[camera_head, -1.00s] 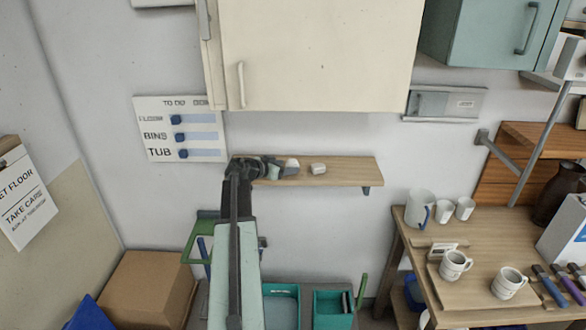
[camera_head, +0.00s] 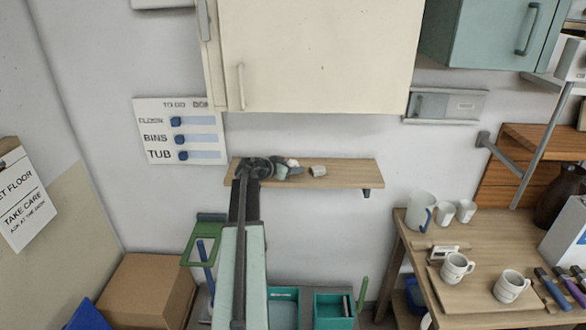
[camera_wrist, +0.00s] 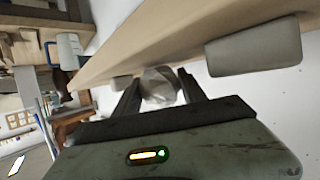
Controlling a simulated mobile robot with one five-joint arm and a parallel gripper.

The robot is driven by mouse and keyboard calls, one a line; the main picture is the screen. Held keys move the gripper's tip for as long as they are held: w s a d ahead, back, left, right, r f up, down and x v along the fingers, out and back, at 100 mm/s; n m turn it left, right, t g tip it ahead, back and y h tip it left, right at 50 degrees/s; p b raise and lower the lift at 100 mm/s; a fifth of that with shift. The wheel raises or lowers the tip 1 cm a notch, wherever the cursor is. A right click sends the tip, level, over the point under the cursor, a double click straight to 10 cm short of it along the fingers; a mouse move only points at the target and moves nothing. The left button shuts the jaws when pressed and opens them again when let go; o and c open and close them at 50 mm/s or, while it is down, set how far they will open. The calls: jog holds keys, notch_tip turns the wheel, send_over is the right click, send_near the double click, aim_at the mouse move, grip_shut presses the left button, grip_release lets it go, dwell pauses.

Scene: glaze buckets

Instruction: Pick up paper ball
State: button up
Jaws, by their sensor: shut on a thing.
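A crumpled pale grey paper ball (camera_wrist: 159,86) sits between the two dark fingers of my gripper (camera_wrist: 163,92) in the wrist view. The fingers are shut on it, close beside the edge of the wooden shelf (camera_wrist: 185,38). In the head view my gripper (camera_head: 277,170) is at the left part of the shelf (camera_head: 348,174). A pale bit that seems to be the ball (camera_head: 292,163) shows at the fingertips, largely hidden by the gripper. I cannot tell whether the ball touches the shelf.
A cream cupboard (camera_head: 320,55) hangs above. A table (camera_head: 415,240) with mugs is at the right. Teal bins (camera_head: 333,306) and a cardboard box (camera_head: 147,287) are below. The shelf's right part is clear.

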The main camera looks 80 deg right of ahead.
notch_tip(320, 180, up, 4)
jog(key=p, duration=0.3)
jog(key=shift+f, duration=0.2)
jog(key=s+a+p, duration=0.1)
jog(key=a, duration=1.5)
jog(key=shift+s+r, duration=0.15)
jog(key=shift+r, duration=0.3)
